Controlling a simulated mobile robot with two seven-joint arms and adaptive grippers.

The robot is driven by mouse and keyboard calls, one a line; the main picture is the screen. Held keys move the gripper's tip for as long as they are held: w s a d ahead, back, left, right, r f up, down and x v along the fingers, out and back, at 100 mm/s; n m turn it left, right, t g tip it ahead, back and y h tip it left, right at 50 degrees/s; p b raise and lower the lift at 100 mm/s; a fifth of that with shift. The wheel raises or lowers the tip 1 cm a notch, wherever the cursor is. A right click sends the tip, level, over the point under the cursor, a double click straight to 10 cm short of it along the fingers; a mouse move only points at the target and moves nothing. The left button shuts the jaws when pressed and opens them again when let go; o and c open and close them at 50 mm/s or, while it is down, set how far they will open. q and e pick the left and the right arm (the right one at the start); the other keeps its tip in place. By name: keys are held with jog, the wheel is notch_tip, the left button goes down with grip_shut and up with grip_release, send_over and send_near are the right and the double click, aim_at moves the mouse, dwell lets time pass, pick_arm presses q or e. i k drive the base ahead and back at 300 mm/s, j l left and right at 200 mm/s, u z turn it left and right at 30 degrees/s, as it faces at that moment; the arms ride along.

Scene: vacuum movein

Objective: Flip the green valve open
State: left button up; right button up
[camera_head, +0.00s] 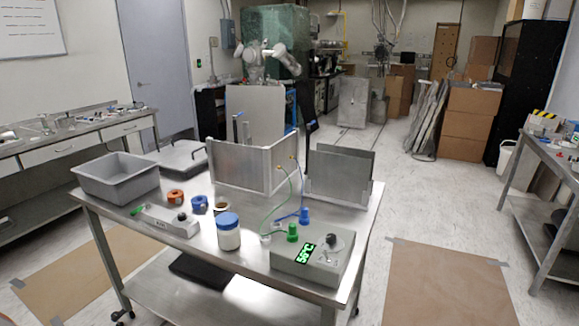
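Neither of my grippers is in view. A metal table (215,262) stands ahead with the equipment on it. A small green cylinder (292,232) sits at the left of a grey box (312,263) with a lit green display, near the table's front right; a blue cylinder (304,215) stands just behind it. A thin green tube (288,190) runs down beside them from a metal enclosure (238,167). A small green part (137,211) also shows at the left end of a light grey box (165,221). I cannot tell which is the valve, or its position.
A grey bin (115,178) stands at the table's left. A white jar with a blue lid (229,231) is near the front edge, with orange (176,196) and blue (199,204) round parts behind. Upright metal plates (341,174) stand at the right.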

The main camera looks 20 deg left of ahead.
aim_at(147, 204)
jog(key=u, duration=1.7)
